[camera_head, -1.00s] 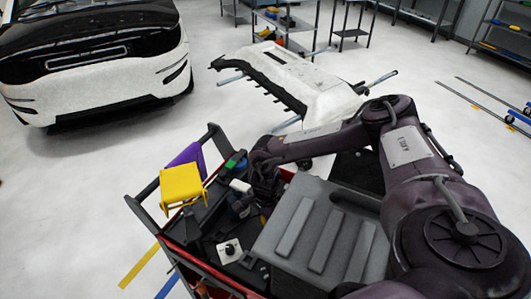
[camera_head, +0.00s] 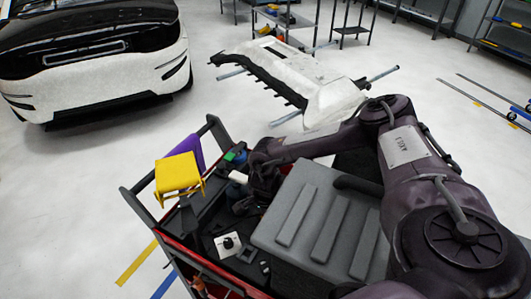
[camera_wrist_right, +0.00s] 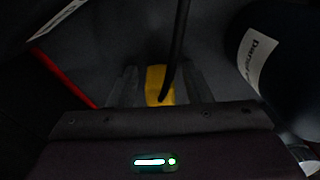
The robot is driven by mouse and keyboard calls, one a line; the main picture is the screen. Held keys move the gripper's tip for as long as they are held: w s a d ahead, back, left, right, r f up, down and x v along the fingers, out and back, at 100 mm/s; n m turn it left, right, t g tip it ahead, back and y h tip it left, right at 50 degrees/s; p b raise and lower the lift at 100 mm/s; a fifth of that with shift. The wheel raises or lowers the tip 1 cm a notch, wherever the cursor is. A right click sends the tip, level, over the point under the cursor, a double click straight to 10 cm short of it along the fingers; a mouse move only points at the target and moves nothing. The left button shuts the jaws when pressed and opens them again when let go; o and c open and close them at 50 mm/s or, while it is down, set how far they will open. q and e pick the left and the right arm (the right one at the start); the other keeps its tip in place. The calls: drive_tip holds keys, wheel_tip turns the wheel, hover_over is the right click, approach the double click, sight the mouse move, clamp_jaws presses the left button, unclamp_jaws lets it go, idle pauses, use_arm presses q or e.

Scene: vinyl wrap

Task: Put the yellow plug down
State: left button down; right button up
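The yellow plug (camera_wrist_right: 155,84) shows in the right wrist view between the two fingers of my right gripper (camera_wrist_right: 160,88), with a dark cord or rod crossing in front of it. The fingers sit close on both sides and look shut on it. In the head view my right gripper (camera_head: 262,188) is low over the tool cart's (camera_head: 168,226) tray, beside the grey case. The plug is hidden there, and I cannot tell whether it touches the tray. My left gripper is not in view.
A ridged grey case (camera_head: 318,222) fills the cart's right side. A car and a white bumper stand beyond on open floor.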

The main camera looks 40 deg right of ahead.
wheel_tip(320, 180, up, 12)
drive_tip(key=b, duration=0.1)
drive_tip(key=shift+r, duration=0.2)
idle(0.3)
idle(0.5)
